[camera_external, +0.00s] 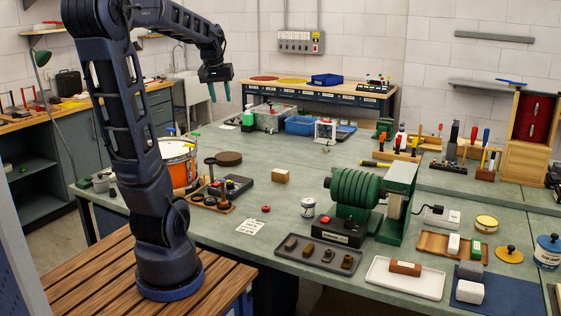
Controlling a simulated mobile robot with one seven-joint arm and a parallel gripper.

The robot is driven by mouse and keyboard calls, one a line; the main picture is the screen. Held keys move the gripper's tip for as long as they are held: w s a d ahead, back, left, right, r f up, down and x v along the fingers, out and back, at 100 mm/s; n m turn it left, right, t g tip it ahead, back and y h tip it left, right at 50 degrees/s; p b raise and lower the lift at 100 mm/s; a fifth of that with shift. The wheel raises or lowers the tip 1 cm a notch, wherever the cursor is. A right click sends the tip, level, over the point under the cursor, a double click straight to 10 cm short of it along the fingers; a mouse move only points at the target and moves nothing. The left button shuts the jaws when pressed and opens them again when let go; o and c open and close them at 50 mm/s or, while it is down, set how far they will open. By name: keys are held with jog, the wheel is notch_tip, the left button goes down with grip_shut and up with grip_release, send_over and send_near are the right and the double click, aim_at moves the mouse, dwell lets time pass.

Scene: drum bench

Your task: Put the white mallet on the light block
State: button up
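My gripper (220,95) hangs in the air above the far left part of the bench, pointing down. Its two teal fingers are apart with nothing between them. I cannot make out a white mallet for certain.
A green ribbed machine (358,190) stands right of the tan block. A wooden rack with dark round pieces (209,198) is near the drum. A grey tray (290,244) and a white tray (378,273) lie in front. Bench around the tan block is clear.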

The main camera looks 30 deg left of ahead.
jog(key=s+d+f+m, duration=0.2)
jog(key=s+d+f, duration=0.1)
jog(key=s, duration=0.6)
jog(key=s+d+f+m+t, duration=0.1)
jog(key=s+d+f, duration=0.3)
jog(key=s, duration=0.5)
jog(key=shift+s+d+m, duration=0.15)
jog(key=shift+d+m, duration=0.65)
jog(key=shift+d, duration=0.15)
